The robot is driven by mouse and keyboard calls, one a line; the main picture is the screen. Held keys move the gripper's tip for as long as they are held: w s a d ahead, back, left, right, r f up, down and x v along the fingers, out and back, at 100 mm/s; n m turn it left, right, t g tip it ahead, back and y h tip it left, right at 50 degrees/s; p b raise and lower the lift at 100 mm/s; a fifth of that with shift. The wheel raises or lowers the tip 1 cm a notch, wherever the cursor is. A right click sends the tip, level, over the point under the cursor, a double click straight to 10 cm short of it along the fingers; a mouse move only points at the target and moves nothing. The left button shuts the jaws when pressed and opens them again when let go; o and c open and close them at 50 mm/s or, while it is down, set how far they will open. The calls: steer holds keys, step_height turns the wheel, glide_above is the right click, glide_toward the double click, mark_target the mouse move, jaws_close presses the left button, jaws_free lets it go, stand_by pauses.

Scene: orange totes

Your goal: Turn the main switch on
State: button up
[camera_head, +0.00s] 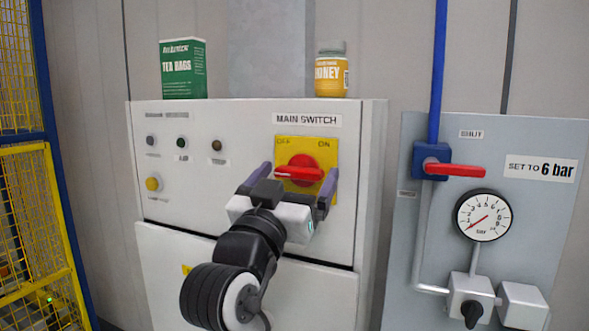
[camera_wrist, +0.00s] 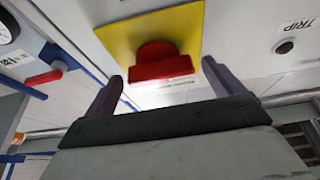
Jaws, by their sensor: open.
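The main switch is a red rotary knob (camera_head: 304,162) on a yellow plate (camera_head: 290,143) marked OFF at upper left and ON at upper right. Its handle bar lies about level, its left end nearer the OFF side. In the wrist view the red knob (camera_wrist: 160,63) stands out from the yellow plate (camera_wrist: 118,38). My gripper (camera_head: 299,173) is open in front of the switch, with one finger on each side of the handle. The wrist view shows my gripper (camera_wrist: 160,72) with gaps between both fingers and the handle. I cannot tell the exact depth.
The white cabinet (camera_head: 230,120) carries a tea box (camera_head: 184,70) and a honey jar (camera_head: 331,74) on top. Small buttons sit at its left. A grey panel at right has a red-handled valve (camera_head: 455,170) and a gauge (camera_head: 483,216). A yellow fence (camera_head: 30,190) stands at left.

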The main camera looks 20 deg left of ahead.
steer(key=shift+w, duration=0.15)
steer(key=shift+c, duration=0.4)
steer(key=c, duration=0.9)
steer(key=shift+a+m+b, duration=0.1)
steer(key=shift+m+b, duration=0.25)
steer(key=shift+m, duration=0.15)
steer(key=m+h+b, duration=0.2)
steer(key=m, duration=0.2)
steer(key=shift+f+h, duration=0.15)
steer(key=shift+h, duration=0.15)
steer(key=m+g+h+b, duration=0.1)
steer(key=m, duration=0.2)
steer(key=m+g+h+b, duration=0.1)
steer(key=m+h+b, duration=0.1)
steer(key=m, duration=0.2)
steer(key=shift+m, duration=0.3)
steer(key=m, duration=0.1)
steer(key=m+g+h, duration=0.1)
steer(key=m, duration=0.1)
steer(key=m+g+b, duration=0.1)
steer(key=m, duration=0.1)
steer(key=shift+r, duration=0.25)
steer(key=shift+m+g, duration=1)
steer(key=shift+m, duration=1.4)
